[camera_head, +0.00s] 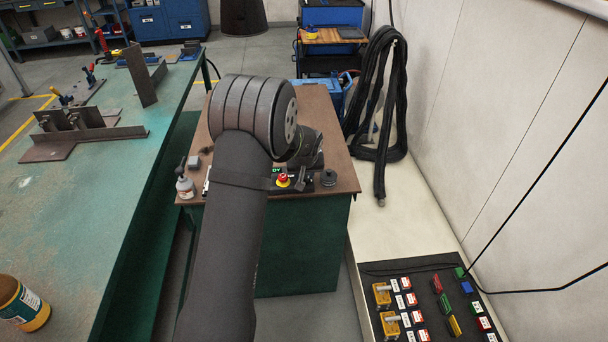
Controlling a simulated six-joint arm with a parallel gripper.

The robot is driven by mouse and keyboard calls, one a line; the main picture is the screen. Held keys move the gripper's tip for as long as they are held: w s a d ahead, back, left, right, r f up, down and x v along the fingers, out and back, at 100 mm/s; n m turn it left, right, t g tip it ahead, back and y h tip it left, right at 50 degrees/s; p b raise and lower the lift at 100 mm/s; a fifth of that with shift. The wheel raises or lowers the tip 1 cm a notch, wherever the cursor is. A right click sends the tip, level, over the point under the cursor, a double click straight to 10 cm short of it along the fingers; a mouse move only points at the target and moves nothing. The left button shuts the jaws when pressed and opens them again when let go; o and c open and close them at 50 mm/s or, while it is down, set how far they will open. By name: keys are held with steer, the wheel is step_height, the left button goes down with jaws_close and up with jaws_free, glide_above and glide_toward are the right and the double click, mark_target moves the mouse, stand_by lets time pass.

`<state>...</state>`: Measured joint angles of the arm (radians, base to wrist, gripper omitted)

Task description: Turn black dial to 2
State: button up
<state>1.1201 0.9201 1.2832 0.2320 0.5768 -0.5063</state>
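A small control unit with a red button on a yellow base (283,181) sits at the front edge of the brown-topped bench (343,150). Green lettering shows beside the button, partly covered by my arm. A round black knob-like thing (328,177) stands just right of the unit; I cannot tell whether it is the black dial. No number marks can be read. My arm reaches over the bench, and my gripper (301,181) is small and dark near the unit, partly hidden by my wrist. Whether its fingers are open or touch anything cannot be made out.
A green welding table (95,205) with steel parts fills the left. Black hoses (378,110) hang at the right wall. A black tray (375,268) with colored blocks lies lower right.

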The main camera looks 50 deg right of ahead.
jaws_close()
steer(key=shift+m, duration=0.4)
steer(key=m, duration=0.1)
steer(key=m+g, duration=0.1)
steer(key=m+h, duration=0.1)
steer(key=m, duration=0.1)
steer(key=shift+w+a+g, duration=0.15)
steer(key=shift+w+g, duration=0.1)
steer(key=shift+g, duration=0.15)
steer(key=shift+w+m+g, duration=0.1)
steer(key=shift+m+g, duration=0.6)
steer(key=shift+m, duration=1.2)
steer(key=shift+f, duration=0.1)
